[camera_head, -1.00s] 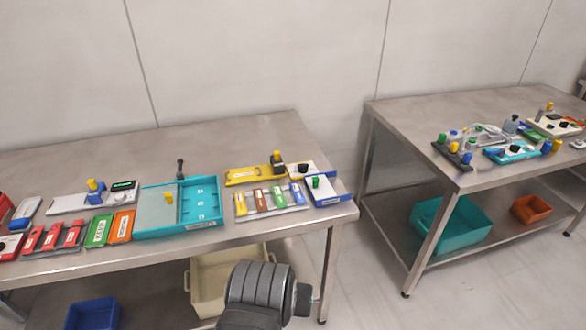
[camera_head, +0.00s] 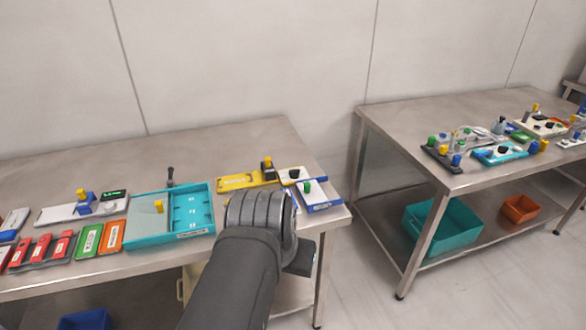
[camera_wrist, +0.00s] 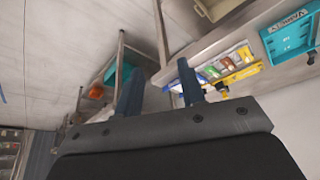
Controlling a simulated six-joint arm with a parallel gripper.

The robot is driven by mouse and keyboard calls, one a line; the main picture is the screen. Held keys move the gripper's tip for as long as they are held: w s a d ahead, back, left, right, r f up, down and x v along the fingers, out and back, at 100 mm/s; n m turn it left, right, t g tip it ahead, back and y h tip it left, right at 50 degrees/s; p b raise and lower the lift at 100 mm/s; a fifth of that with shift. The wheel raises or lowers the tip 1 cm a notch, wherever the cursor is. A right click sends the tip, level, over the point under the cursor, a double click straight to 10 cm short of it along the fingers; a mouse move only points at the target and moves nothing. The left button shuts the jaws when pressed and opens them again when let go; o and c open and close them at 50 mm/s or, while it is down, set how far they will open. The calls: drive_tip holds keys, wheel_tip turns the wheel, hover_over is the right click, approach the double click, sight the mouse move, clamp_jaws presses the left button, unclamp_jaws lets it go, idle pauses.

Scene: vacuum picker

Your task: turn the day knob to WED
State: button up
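I cannot tell which knob is the day knob; no WED lettering is readable. Candidates on the near table include a dark knob on a yellow panel (camera_head: 235,182), a black knob (camera_head: 294,173) on a white plate, and a green knob (camera_head: 307,187) on a blue-edged plate. On the right table are a teal panel with a black knob (camera_head: 503,150) and a white panel with a black knob (camera_head: 549,125). My gripper (camera_wrist: 159,67) shows two blue-grey fingers spread apart, empty, in the wrist view. In the head view my arm covers part of the near table's front right; the fingers are not distinguishable there.
A teal tray (camera_head: 143,239) and several red, green and orange blocks lie left on the near table (camera_head: 240,140). A floor gap separates it from the right table (camera_head: 410,112). A teal bin (camera_head: 426,225) and an orange bin (camera_head: 520,208) sit on that table's lower shelf.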

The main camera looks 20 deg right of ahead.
drive_tip(key=w+d+r+m+g, duration=0.3)
drive_tip(key=w+d+r+m, duration=0.1)
drive_tip(key=w+d+r, duration=0.7)
drive_tip(key=m+h, duration=0.2)
drive_tip(key=m, duration=0.5)
hover_over(293, 170)
drive_tip(key=a, duration=0.7)
wheel_tip(293, 170, down, 12)
drive_tip(key=shift+g, duration=0.4)
drive_tip(key=x, duration=1.7)
drive_tip(key=shift+w+d, duration=0.1)
drive_tip(key=shift+d, duration=0.1)
drive_tip(key=shift+c, duration=0.3)
clamp_jaws()
